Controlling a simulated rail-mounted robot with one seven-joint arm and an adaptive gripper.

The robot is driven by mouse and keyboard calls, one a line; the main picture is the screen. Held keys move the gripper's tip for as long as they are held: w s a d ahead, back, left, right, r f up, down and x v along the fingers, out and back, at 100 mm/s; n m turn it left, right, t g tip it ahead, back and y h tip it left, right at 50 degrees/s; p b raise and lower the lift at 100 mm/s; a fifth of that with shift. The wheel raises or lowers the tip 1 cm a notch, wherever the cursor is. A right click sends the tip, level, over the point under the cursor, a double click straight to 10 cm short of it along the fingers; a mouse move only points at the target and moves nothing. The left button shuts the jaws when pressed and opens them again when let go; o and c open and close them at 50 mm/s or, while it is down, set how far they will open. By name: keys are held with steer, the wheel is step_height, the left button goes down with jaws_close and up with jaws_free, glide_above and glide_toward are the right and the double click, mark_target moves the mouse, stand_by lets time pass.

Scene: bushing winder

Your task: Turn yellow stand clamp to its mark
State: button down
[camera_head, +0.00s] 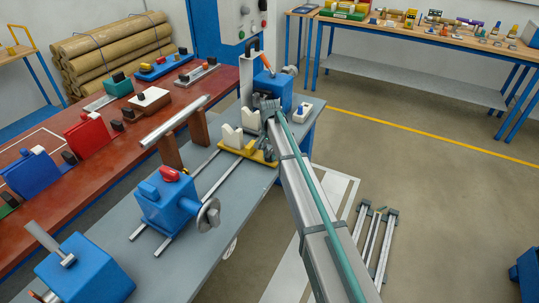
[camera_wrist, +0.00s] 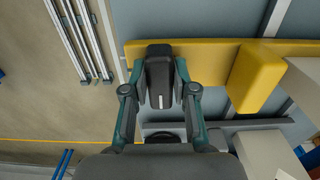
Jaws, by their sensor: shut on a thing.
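The yellow stand (camera_head: 232,147) sits across the two rails of the grey bench, with white V-shaped blocks (camera_head: 232,137) above it. In the wrist view the yellow stand (camera_wrist: 215,50) runs across the upper right, with a raised yellow block at its right part. A dark clamp handle (camera_wrist: 159,72) stands at the left part of the stand, between my fingers. My gripper (camera_wrist: 160,88) is shut on this handle, one finger on each side. In the head view my gripper (camera_head: 268,153) is small and partly hidden by my arm at the stand's right end. I cannot make out the mark.
A blue headstock with a round plate (camera_head: 170,202) stands on the rails in front. Another blue unit (camera_head: 272,92) stands behind the stand. A red-brown table (camera_head: 60,150) with fixtures is at left. Open floor (camera_head: 430,180) lies to the right, with metal rails (camera_head: 376,238) on it.

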mark_target(270, 154)
stand_by(0.4)
steer(key=c, duration=0.9)
jaws_free()
steer(key=shift+r, duration=0.1)
step_height(270, 154, up, 12)
steer(key=shift+f, duration=0.1)
